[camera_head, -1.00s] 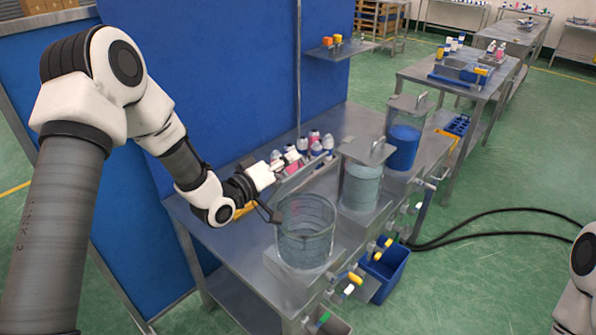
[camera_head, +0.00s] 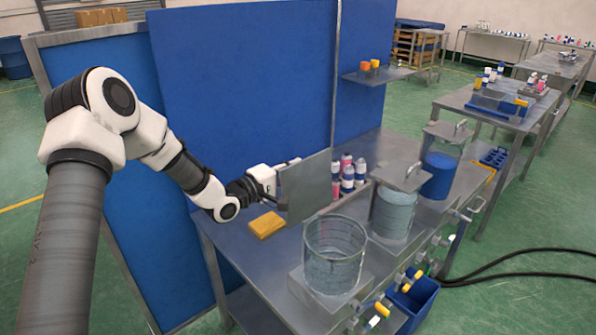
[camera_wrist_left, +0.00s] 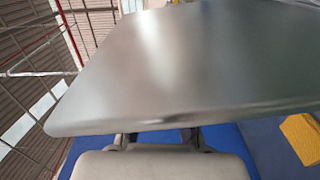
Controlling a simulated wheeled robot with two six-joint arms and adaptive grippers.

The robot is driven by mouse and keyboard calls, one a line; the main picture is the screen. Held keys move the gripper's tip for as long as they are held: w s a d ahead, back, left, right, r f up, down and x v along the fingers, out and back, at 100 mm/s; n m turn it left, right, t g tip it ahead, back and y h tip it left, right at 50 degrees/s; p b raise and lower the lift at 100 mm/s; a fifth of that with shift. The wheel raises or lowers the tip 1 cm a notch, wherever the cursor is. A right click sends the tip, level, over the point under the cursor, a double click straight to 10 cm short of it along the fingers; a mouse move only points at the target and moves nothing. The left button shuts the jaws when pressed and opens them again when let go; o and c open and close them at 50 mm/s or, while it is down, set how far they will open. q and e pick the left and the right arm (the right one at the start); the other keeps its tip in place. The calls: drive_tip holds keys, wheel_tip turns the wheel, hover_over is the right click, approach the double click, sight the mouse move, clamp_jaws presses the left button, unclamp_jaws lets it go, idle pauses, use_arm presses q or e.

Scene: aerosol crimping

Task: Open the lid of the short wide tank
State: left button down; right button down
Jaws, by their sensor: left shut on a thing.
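The short wide tank (camera_head: 334,262) is a clear round vessel on a metal base at the near end of the table, with its top open. Its lid (camera_head: 306,188) is a flat grey square plate. It stands steeply tilted above and behind the tank, apart from the rim. My left gripper (camera_head: 277,186) is shut on the lid at its left side; the plate hides part of the fingers. In the left wrist view the lid (camera_wrist_left: 190,65) fills most of the picture, beyond the gripper. My right gripper is not in view.
Two taller lidded tanks, one pale (camera_head: 393,212) and one blue (camera_head: 439,172), stand to the right. Several small bottles (camera_head: 347,177) stand behind the lid. A yellow block (camera_head: 266,225) lies left of the tank. Valves line the table's front edge, above a blue bin (camera_head: 412,298).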

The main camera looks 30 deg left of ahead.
use_arm(q)
drive_tip(key=shift+a, duration=0.1)
idle(0.3)
drive_tip(key=c, duration=1.2)
unclamp_jaws()
drive_tip(key=v, duration=1.2)
